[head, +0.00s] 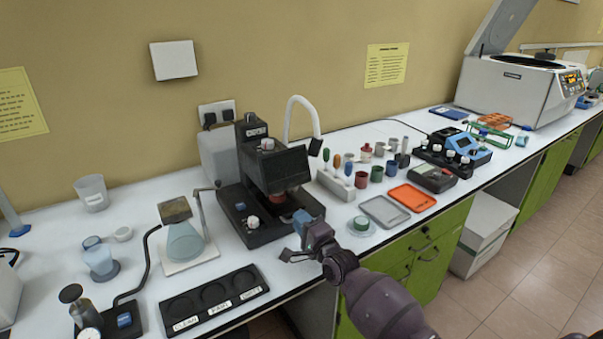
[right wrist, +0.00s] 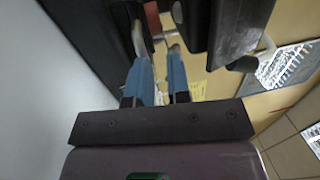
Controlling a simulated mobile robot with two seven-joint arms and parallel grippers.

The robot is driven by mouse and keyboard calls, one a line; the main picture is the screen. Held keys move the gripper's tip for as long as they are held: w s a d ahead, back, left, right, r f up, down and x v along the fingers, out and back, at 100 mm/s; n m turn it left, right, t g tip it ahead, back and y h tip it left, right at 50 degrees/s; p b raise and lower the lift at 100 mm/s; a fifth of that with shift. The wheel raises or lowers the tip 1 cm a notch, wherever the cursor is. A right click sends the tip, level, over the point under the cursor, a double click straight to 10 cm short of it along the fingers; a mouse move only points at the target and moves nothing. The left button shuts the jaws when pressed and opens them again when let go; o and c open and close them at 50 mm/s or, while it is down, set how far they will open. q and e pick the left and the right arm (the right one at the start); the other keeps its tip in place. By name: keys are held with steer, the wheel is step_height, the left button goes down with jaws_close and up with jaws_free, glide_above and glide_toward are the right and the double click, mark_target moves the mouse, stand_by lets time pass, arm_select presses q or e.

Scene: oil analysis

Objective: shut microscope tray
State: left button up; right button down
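The black microscope (head: 275,170) stands upright on the white bench, with a white knob on its base. A reddish-brown part (head: 280,197) shows under its head; I cannot clearly tell whether this is the tray, or how far out the tray is. My right gripper (head: 298,222) is at the front right corner of the microscope base, partly covering it. In the right wrist view its two blue fingers (right wrist: 157,60) are apart with a narrow gap and nothing visible between them. Dark microscope parts lie close around the fingertips; contact cannot be told. My left gripper is not in view.
A conical flask (head: 185,240) stands left of the microscope. A black labelled rack (head: 214,301) lies at the front edge. Right of the microscope are a rack of bottles (head: 336,183), a grey tray (head: 385,211) and an orange tray (head: 412,198).

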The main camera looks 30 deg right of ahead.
steer(key=c, duration=0.6)
jaws_free()
step_height(320, 180, up, 10)
steer(key=p, duration=0.1)
steer(key=shift+w+t, duration=0.2)
steer(key=shift+t, duration=0.1)
steer(key=shift+r+p, duration=0.3)
steer(key=shift+r, duration=0.55)
jaws_close()
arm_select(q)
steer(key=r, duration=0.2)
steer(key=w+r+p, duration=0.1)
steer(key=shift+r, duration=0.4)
arm_select(e)
step_height(320, 180, up, 7)
steer(key=shift+f, duration=0.2)
steer(key=shift+s+a, duration=0.1)
